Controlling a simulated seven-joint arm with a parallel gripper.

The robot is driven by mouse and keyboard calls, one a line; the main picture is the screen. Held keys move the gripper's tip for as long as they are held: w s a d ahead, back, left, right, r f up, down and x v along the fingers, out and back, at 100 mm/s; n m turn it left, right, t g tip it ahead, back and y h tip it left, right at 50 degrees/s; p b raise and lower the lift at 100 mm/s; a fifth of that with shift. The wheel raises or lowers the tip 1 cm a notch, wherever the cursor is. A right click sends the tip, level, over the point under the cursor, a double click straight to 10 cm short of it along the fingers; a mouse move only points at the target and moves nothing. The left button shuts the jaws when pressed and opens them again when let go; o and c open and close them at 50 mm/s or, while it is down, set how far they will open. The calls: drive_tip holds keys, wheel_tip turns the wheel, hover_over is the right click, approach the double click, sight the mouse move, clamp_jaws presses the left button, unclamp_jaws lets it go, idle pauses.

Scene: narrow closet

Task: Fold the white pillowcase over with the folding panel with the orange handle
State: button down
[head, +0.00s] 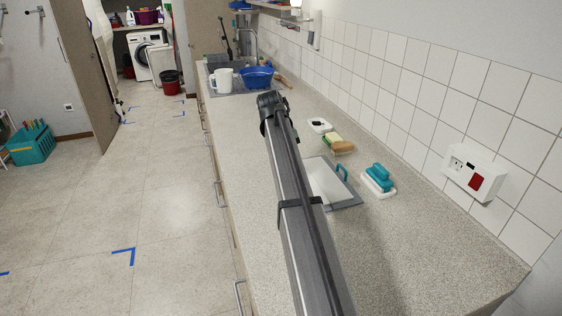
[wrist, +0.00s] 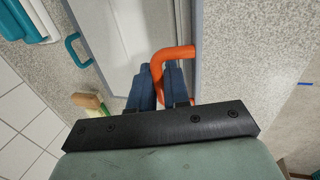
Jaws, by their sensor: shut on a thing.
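The white pillowcase (wrist: 112,30) lies flat on a grey folding board (head: 348,206); in the head view part of the pillowcase (head: 325,182) shows to the right of my arm. The orange handle (wrist: 172,54) stands at one side of the board in the wrist view. My gripper (wrist: 160,76) is shut on this handle, its dark blue fingers either side of its near end. A teal handle (head: 342,172) is on the opposite side of the board and shows in the wrist view too (wrist: 77,50). In the head view my arm hides the orange handle and my gripper.
A teal-handled brush (head: 379,180), a wood-and-green brush (head: 338,144) and a small white item (head: 320,125) lie along the tiled wall. A white jug (head: 222,79) and blue basin (head: 257,77) are by the sink. The counter's near end is clear.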

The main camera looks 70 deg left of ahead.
drive_tip(key=w, duration=0.1)
drive_tip(key=w+f, duration=0.1)
drive_tip(key=w, duration=0.1)
drive_tip(key=shift+w, duration=0.2)
drive_tip(key=shift+w+f, duration=0.3)
drive_tip(key=shift+w, duration=0.3)
drive_tip(key=shift+w+f, duration=0.3)
drive_tip(key=shift+w, duration=0.25)
drive_tip(key=shift+f, duration=0.1)
drive_tip(key=c, duration=1.4)
unclamp_jaws()
drive_tip(key=shift+w, duration=0.1)
drive_tip(key=shift+o, duration=0.4)
drive_tip(key=v, duration=1.4)
drive_tip(key=shift+f, duration=0.1)
drive_tip(key=shift+c, duration=0.4)
